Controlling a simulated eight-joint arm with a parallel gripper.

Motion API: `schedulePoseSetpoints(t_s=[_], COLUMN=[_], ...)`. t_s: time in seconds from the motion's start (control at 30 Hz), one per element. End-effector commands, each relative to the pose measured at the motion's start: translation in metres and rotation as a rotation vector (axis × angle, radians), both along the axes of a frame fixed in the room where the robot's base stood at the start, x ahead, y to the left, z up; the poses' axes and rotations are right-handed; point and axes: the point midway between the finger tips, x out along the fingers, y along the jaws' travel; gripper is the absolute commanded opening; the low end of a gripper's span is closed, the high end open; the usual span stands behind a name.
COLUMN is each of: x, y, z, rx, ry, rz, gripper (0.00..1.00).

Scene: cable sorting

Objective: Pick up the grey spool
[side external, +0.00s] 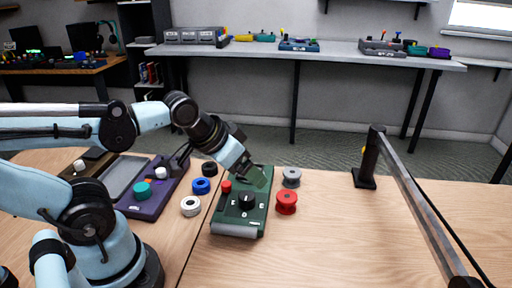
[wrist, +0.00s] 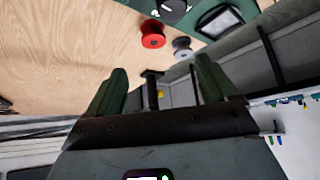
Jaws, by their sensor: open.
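The grey spool (side external: 291,177) stands on the wooden table, just right of the green control box (side external: 238,228) and behind the red spool (side external: 287,202). In the wrist view the grey spool (wrist: 182,47) is beyond my fingertips, beside the red spool (wrist: 152,34). My gripper (side external: 262,177) is above the far end of the green box, left of the grey spool and apart from it. In the wrist view my gripper (wrist: 160,75) has its two green fingers spread with nothing between them.
Blue (side external: 201,186), white (side external: 191,206) and black (side external: 209,169) spools lie left of the green box. A purple control box (side external: 153,187) is farther left. A black post with a metal bar (side external: 410,200) stands at the right. The front right table is clear.

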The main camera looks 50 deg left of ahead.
Motion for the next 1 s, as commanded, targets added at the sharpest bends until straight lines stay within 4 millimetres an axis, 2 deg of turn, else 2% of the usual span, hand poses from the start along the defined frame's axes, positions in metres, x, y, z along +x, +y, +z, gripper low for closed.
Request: schedulePoseSetpoints(t_s=[0.23,0.37,0.5,0.7,1.0], x=[0.003,0.016,0.041,0.079,0.139], y=[0.001,0.004,0.010,0.020,0.040], z=[0.003,0.013,0.025,0.032,0.019], rx=[0.007,0.031,0.070,0.113,0.148], ry=[0.009,0.049,0.120,0.226,0.372], rz=[-0.008,-0.040,-0.106,-0.215,-0.397], gripper=[0.85,0.85,0.85,0.85,0.85])
